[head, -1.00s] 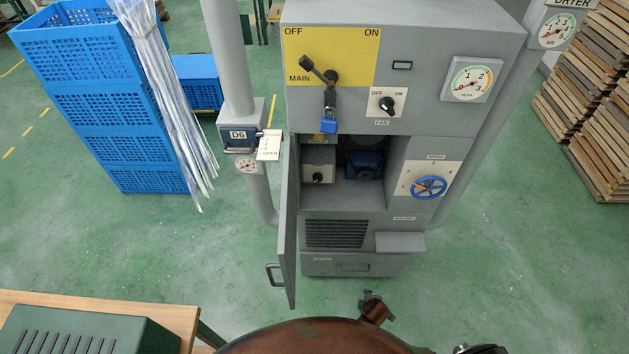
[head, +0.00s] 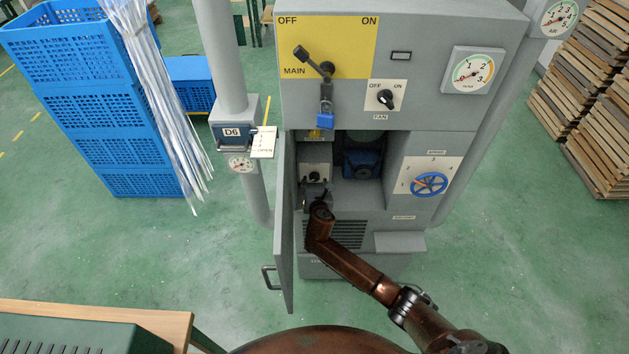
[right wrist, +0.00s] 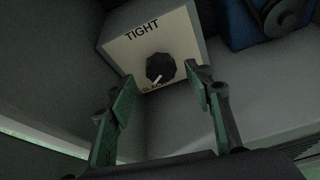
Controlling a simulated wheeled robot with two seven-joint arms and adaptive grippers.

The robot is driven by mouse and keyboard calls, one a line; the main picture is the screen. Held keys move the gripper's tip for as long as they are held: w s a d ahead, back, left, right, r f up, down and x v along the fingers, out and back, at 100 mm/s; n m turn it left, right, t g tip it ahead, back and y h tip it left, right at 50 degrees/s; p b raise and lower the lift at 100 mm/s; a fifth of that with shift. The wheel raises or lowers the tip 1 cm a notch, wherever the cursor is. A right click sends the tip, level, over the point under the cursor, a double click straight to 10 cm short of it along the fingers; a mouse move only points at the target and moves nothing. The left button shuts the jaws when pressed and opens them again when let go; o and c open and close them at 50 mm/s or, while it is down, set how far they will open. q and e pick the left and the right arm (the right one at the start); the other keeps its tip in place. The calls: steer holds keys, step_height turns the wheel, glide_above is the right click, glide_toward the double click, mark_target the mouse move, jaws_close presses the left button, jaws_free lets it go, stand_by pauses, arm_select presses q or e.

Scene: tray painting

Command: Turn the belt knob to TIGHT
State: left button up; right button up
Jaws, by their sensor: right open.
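The belt knob (right wrist: 160,68) is a black round knob with a white pointer on a pale plate (right wrist: 125,50). TIGHT is printed at the top of the plate and a partly hidden word, seemingly SLACK, below the knob. The pointer is at the lower side, toward that lower word. In the head view the knob (head: 315,176) sits on a small box inside the open cabinet compartment. My right gripper (right wrist: 161,84) is open and empty, its fingers apart on either side below the knob, not visibly touching it. In the head view this gripper (head: 317,193) is just in front of the box. My left gripper is out of view.
The open cabinet door (head: 284,230) stands close left of my right arm. A blue motor (head: 362,162) is right of the knob box. Above are the main lever (head: 314,62) with a blue padlock (head: 326,120) and the fan switch (head: 386,98). A blue handwheel (head: 429,184) is on the right.

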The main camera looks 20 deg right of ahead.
mark_target(315, 179)
steer(key=shift+b+x, duration=0.45)
steer(key=shift+x, duration=1.35)
steer(key=shift+c, duration=0.7)
steer(key=shift+s, duration=0.1)
steer(key=c, duration=1)
steer(key=shift+f, duration=0.1)
